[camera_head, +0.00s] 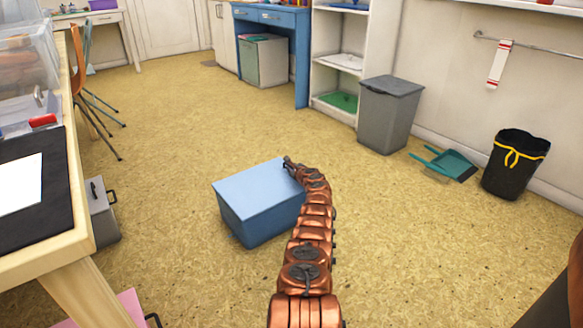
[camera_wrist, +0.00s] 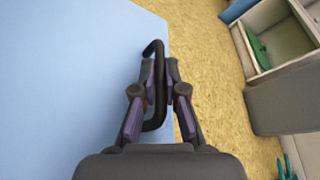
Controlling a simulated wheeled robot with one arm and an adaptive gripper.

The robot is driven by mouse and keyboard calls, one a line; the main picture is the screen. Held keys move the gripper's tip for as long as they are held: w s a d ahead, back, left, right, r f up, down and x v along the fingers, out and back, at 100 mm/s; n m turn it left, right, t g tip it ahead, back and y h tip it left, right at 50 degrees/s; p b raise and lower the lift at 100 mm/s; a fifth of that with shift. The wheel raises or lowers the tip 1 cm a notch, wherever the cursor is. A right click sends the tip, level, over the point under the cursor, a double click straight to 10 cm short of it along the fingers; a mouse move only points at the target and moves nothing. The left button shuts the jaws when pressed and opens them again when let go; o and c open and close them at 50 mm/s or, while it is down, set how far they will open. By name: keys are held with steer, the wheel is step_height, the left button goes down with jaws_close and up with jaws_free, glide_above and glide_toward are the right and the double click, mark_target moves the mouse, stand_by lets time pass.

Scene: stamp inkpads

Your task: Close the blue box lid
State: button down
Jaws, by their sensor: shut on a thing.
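The blue box (camera_head: 262,220) stands on the floor in the middle of the head view. Its light blue lid (camera_head: 245,182) looks flat across the top of the box, and fills the left of the wrist view (camera_wrist: 60,85). A dark bar handle (camera_wrist: 154,48) is at the lid's right edge in the wrist view. My gripper (camera_head: 289,163) is at the lid's far right corner in the head view. In the wrist view my gripper (camera_wrist: 161,72) has its fingers on both sides of the handle, shut on it. The arm hides part of the box's right side.
A grey bin (camera_head: 388,115), a teal dustpan (camera_head: 447,163) and a black bin (camera_head: 515,165) stand along the right wall. A table (camera_head: 70,215) with a grey container (camera_head: 104,212) beneath is at left. Open floor surrounds the box.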

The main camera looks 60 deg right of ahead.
steer(key=shift+a+f, duration=0.1)
steer(key=shift+f, duration=0.4)
steer(key=c, duration=1.2)
jaws_free()
steer(key=shift+s, duration=0.1)
steer(key=shift+s, duration=0.1)
steer(key=shift+s+a+f, duration=0.1)
steer(key=shift+s+a, duration=0.1)
steer(key=shift+s+a+r, duration=0.3)
steer(key=shift+s+r, duration=0.15)
steer(key=shift+s, duration=0.05)
steer(key=shift+s+a+r, duration=0.25)
steer(key=shift+s+r, duration=0.2)
steer(key=shift+v, duration=2)
